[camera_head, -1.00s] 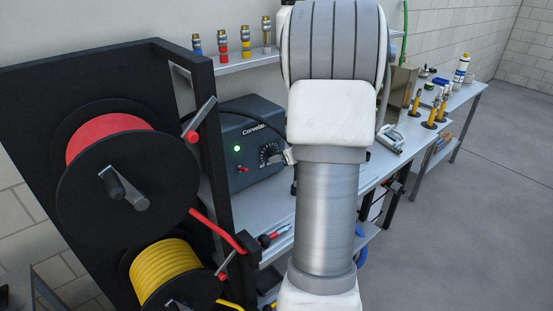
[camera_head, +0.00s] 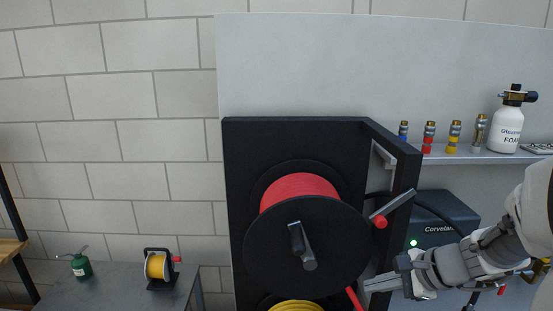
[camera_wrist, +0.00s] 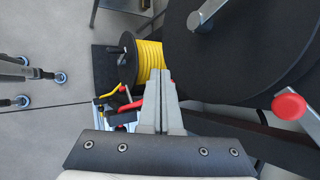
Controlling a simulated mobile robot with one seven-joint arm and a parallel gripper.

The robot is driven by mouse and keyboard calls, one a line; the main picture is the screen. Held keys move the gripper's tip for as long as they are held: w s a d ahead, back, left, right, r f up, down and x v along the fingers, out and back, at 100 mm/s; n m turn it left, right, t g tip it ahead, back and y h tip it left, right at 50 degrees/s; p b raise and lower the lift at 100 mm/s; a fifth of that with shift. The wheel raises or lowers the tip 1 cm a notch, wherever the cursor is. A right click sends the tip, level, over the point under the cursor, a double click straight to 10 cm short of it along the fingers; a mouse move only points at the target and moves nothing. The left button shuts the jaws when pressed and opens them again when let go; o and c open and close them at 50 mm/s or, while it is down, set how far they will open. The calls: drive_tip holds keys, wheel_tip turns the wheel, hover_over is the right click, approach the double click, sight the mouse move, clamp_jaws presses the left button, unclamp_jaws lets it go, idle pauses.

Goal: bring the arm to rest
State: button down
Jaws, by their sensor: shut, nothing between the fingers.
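My gripper (camera_head: 381,285) is at the lower right in the head view, at the end of my grey and white arm, in front of the reel frame. In the wrist view my gripper (camera_wrist: 160,78) points away from the camera with its two fingers together and nothing between them. It appears close to the reels, but I cannot tell the exact gap. The large reel of red hose (camera_head: 296,190) with a black disc and crank is left of it in the head view. The yellow reel (camera_wrist: 148,62) shows beyond the fingertips in the wrist view.
The black reel frame (camera_head: 402,200) and a red-knobbed lever (camera_head: 392,209) stand close to my arm. A dark Corvelan box (camera_head: 440,212) sits behind it. A shelf (camera_head: 470,158) holds coloured fittings and a foam bottle (camera_head: 508,125). A grey table (camera_head: 118,290) stands at left.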

drive_tip(key=s+a+r+n+g, duration=0.1)
drive_tip(key=s+a+n+g, duration=0.4)
drive_tip(key=s+a+n, duration=0.65)
drive_tip(key=s+d+r+n+t+h+b, duration=0.2)
drive_tip(key=s+d+r+n+t+h, duration=0.1)
drive_tip(key=n, duration=0.4)
wheel_tip(320, 180, up, 3)
drive_tip(key=s+t+h, duration=0.1)
drive_tip(key=h, duration=0.1)
drive_tip(key=shift+d+f+h, duration=0.15)
drive_tip(key=shift+f+h, duration=0.05)
drive_tip(key=shift+h, duration=0.2)
drive_tip(key=shift+s+d, duration=0.1)
